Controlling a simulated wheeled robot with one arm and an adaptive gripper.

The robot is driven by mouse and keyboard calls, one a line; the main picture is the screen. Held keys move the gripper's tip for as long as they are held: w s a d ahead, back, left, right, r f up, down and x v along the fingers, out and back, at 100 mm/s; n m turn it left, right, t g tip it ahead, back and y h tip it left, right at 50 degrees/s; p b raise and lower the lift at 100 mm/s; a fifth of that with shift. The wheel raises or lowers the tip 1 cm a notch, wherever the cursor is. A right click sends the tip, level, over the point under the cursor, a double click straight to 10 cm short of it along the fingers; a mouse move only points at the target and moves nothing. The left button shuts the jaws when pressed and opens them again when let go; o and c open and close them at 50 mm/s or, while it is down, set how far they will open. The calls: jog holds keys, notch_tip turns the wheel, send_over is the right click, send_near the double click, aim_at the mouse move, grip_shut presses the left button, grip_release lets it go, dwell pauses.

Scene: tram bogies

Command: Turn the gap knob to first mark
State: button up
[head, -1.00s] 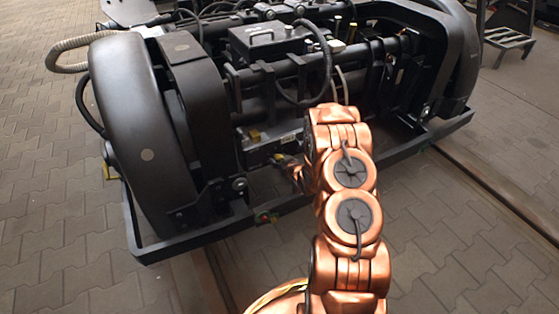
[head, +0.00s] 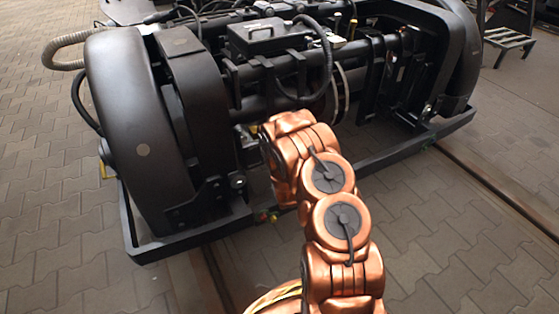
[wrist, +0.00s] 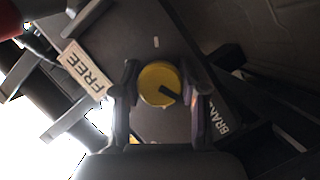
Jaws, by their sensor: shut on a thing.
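The gap knob (wrist: 152,76) is a round yellow disc with a black pointer bar. It shows in the wrist view on a dark panel (wrist: 190,40). The pointer runs from the knob's middle toward the lower right of the picture. A short white mark (wrist: 156,42) is on the panel above the knob. My gripper (wrist: 160,85) has one finger on each side of the knob and is shut on it. In the head view my arm hides both the knob and my gripper.
In the wrist view, a "FREE" label (wrist: 85,70) sits left of the knob and a partly covered "BRAKE" label (wrist: 220,118) sits right. In the head view, the dark bogie (head: 140,130) stands on paving, with a rail (head: 500,200) and a small step (head: 508,40) at right.

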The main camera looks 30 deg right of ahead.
jog(key=shift+n+t+h+b, duration=0.3)
jog(key=shift+n+b, duration=0.1)
jog(key=shift+n, duration=0.2)
jog(key=o, duration=1.1)
jog(key=shift+o, duration=0.2)
jog(key=v, duration=0.7)
jog(key=shift+s, duration=0.2)
jog(key=shift+a, duration=0.15)
